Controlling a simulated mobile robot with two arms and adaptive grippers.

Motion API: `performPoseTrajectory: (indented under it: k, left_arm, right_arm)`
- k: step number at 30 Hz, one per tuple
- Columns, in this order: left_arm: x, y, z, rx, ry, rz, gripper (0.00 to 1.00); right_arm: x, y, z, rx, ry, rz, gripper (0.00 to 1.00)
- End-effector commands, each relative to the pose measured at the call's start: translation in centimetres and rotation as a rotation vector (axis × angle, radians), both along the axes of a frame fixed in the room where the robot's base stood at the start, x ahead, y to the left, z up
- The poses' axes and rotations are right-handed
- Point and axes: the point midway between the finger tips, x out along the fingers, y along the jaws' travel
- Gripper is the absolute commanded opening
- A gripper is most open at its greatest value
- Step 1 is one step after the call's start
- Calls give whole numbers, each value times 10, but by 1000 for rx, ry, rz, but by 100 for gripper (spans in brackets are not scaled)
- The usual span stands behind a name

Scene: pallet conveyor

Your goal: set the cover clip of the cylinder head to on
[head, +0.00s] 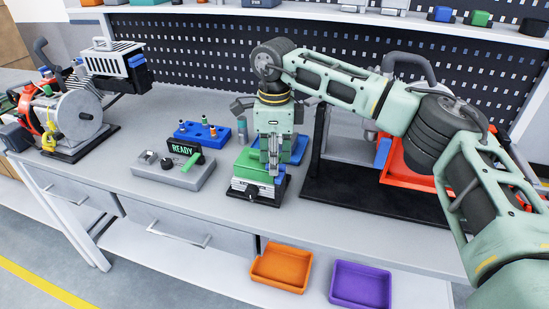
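What looks like the cylinder head (240,186) is a silver finned block with a green cover (248,166), on a black base on the bench. A small blue piece (280,179) at its right front corner may be the cover clip; its setting is too small to read. My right gripper (273,172) points down at the right side of the green cover, close to the blue piece. Its fingers look close together, but whether they touch or hold anything cannot be told. The gripper hides part of the cover. My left gripper is not in view.
A grey panel (150,168) with a READY display and a blue tray (203,133) of small parts lie to the left. An engine (75,115) stands at far left. An orange bin (281,267) and a purple bin (361,284) are below. A black mat (350,197) lies right.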

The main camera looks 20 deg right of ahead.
Motion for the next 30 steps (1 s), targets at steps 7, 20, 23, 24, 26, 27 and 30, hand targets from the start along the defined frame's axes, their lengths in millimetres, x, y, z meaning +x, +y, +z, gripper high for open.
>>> performPoseTrajectory:
  k: [7,20,23,24,26,27,30]
  left_arm:
    - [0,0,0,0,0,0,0]
    - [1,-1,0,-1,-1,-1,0]
    - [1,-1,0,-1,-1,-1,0]
    - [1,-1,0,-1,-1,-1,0]
    - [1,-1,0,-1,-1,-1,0]
    - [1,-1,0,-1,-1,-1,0]
    - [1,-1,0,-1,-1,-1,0]
  right_arm:
    - [1,0,26,1,-4,-2,33]
    - [0,0,77,1,-1,0,33]
    - [0,0,80,1,0,0,33]
    - [0,0,80,1,0,1,33]
    - [0,0,80,0,0,1,33]
    - [0,0,80,0,0,1,33]
    - [0,1,80,0,0,1,30]
